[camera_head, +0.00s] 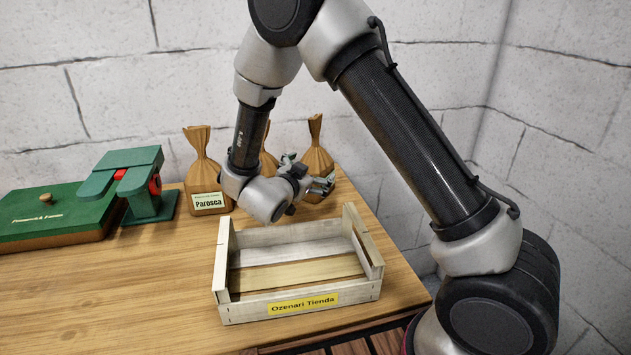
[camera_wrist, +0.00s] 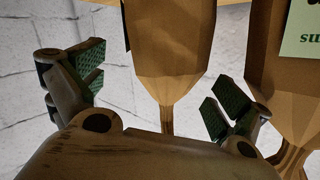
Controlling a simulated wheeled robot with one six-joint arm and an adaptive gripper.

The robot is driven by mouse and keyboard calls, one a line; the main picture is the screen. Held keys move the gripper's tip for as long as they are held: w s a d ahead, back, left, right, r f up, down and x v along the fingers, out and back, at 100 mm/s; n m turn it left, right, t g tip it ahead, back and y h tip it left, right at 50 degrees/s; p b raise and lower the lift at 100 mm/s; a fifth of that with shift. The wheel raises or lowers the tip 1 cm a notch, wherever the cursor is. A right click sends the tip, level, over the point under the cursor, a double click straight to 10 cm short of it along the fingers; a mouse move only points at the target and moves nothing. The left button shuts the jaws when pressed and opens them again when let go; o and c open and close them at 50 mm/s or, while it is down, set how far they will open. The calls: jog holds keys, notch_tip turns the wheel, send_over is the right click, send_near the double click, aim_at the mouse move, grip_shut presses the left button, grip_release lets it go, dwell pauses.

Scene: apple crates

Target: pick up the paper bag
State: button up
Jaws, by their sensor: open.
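Three brown paper bags with twisted tops stand at the back of the table in the head view: one with a "Parosca" label (camera_head: 207,178) at the left, a middle bag (camera_head: 268,162) mostly hidden behind my arm, and a right bag (camera_head: 316,158). My gripper (camera_head: 312,178) is at the right bag, partly covering its body. In the wrist view, my gripper (camera_wrist: 152,88) is open, its green-padded fingers on either side of a bag (camera_wrist: 165,60) whose narrow neck points down in the picture. Both fingers look clear of the bag. A second, labelled bag (camera_wrist: 275,90) stands close beside the right finger.
An empty wooden crate (camera_head: 255,308) labelled "Ozenari Tienda" stands in front of the bags. A green box (camera_head: 55,215) and a green device with a red part (camera_head: 140,180) are at the left. White block walls stand behind and right. The table's front left is bare.

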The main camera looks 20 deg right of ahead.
jog(key=x, duration=0.4)
jog(key=shift+w+d+f, duration=0.1)
jog(key=shift+w+d, duration=0.05)
jog(key=shift+w, duration=0.15)
jog(key=c, duration=1.9)
